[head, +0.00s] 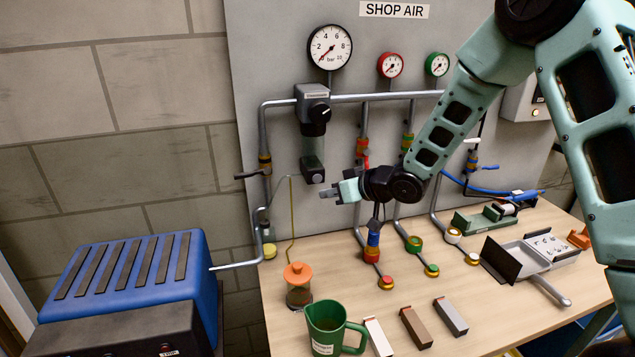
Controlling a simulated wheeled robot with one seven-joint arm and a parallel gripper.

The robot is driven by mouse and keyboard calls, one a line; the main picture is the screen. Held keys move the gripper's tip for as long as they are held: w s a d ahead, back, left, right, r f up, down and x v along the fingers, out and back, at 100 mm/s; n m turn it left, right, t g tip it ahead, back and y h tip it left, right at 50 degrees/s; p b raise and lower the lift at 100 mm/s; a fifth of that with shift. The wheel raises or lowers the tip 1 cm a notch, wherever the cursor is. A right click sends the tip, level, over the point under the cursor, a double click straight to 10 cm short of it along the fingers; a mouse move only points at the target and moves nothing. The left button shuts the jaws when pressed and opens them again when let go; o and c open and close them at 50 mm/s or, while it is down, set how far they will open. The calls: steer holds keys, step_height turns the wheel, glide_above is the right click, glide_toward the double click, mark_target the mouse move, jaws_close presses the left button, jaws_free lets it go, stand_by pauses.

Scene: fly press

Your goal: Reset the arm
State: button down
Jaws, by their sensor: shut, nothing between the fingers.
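My arm reaches in from the upper right in the head view. My gripper (326,192) is shut and empty. It hangs in the air in front of the grey panel, pointing left, to the right of the regulator's clear bowl (313,155). It looks apart from the pipes, though the depth is hard to judge. My wrist hides part of the pipework behind it.
The wooden bench (420,290) carries a green jug (328,328), an orange-lidded jar (298,284), several bar-shaped blocks (415,327), and an open grey case (530,257). A blue compressor (135,275) stands at the left. Pipes with coloured fittings run down the panel (265,60).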

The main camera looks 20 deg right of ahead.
steer(key=shift+s, duration=0.25)
steer(key=s+a+n+g+h+b, duration=0.1)
steer(key=s+a+g+h+b, duration=0.1)
steer(key=s, duration=1.1)
steer(key=s+a+f+n+g+h+b, duration=0.1)
steer(key=s+a+g+h+b, duration=0.1)
steer(key=s, duration=1.1)
steer(key=s+a+f+n+g+h+b, duration=0.1)
steer(key=s+a+g+h+b, duration=0.2)
steer(key=s, duration=1)
steer(key=g, duration=0.2)
steer(key=shift+f+g+b, duration=0.25)
steer(key=shift+g+b, duration=0.05)
steer(key=shift+g, duration=0.1)
